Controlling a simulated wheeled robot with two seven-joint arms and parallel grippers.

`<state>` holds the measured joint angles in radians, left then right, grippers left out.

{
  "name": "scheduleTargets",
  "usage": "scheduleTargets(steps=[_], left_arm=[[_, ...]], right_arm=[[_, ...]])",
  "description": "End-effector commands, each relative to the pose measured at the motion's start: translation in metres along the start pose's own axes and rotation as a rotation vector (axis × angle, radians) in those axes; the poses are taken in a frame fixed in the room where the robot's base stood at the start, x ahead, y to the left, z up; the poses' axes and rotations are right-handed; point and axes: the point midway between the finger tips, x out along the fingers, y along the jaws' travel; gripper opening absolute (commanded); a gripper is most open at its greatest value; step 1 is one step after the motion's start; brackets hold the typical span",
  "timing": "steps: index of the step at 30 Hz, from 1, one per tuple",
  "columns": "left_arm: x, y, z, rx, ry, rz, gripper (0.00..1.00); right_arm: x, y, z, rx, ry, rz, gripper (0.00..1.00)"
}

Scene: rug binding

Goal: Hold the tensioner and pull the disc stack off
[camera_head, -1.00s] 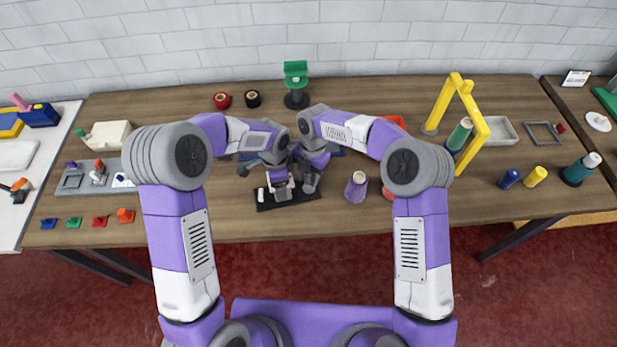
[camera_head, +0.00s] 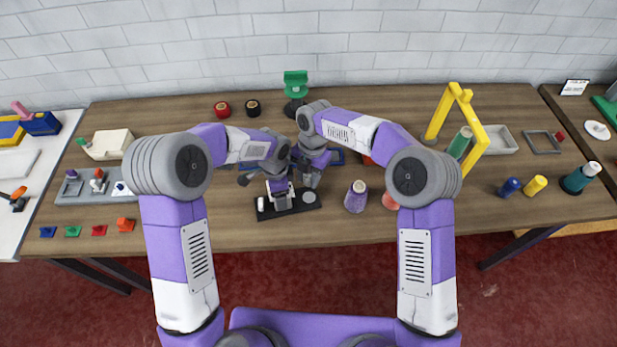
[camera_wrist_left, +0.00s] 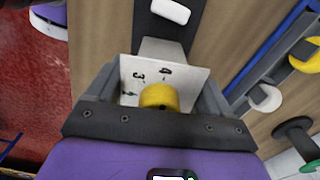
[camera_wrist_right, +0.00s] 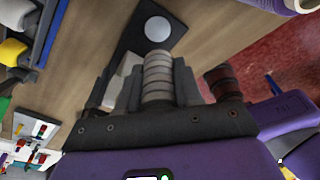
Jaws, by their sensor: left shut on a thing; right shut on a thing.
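The tensioner stands on a black base plate (camera_head: 262,213) near the table's front edge. Its white numbered plate (camera_wrist_left: 185,82) and yellow knob (camera_wrist_left: 158,96) show in the left wrist view. My left gripper (camera_head: 280,184) is shut on the tensioner; its fingers (camera_wrist_left: 155,85) flank the white plate. My right gripper (camera_head: 311,180) is shut on the disc stack (camera_wrist_right: 158,78), a ribbed grey column between its fingers (camera_wrist_right: 157,85). A pale round pad (camera_head: 308,197) is bare on the base's right end. The stack appears above and apart from it, though the head view partly hides this.
A purple spool (camera_head: 356,197) stands just right of the base, with a red one (camera_head: 389,200) beyond. A green-topped stand (camera_head: 295,84) is behind my grippers. A yellow frame (camera_head: 468,115) stands at right.

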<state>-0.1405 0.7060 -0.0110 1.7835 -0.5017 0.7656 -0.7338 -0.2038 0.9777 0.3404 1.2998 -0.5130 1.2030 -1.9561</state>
Motion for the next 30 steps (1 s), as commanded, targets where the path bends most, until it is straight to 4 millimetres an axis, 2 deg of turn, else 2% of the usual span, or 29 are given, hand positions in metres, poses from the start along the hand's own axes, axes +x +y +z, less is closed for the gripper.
scheduleTargets(steps=[14, 15, 18, 26, 30], left_arm=[[-0.001, 0.000, 0.000, 0.000, 0.001, -0.001, 0.34], [-0.001, 0.000, 0.000, 0.000, 0.001, -0.001, 0.86], [-0.001, 0.000, 0.000, 0.000, 0.001, -0.001, 1.00], [-0.002, 0.000, 0.000, 0.000, 0.001, -0.001, 1.00], [-0.017, -0.001, -0.001, -0.001, 0.003, -0.004, 1.00]], right_arm=[[0.000, 0.000, 0.000, 0.000, 0.000, 0.000, 0.03], [0.000, 0.000, 0.000, 0.000, 0.000, 0.000, 0.03], [0.000, 0.000, 0.000, 0.000, 0.000, 0.000, 0.03], [0.000, 0.000, 0.000, 0.000, 0.000, 0.000, 0.03], [0.000, 0.000, 0.000, 0.000, 0.000, 0.000, 0.03]])
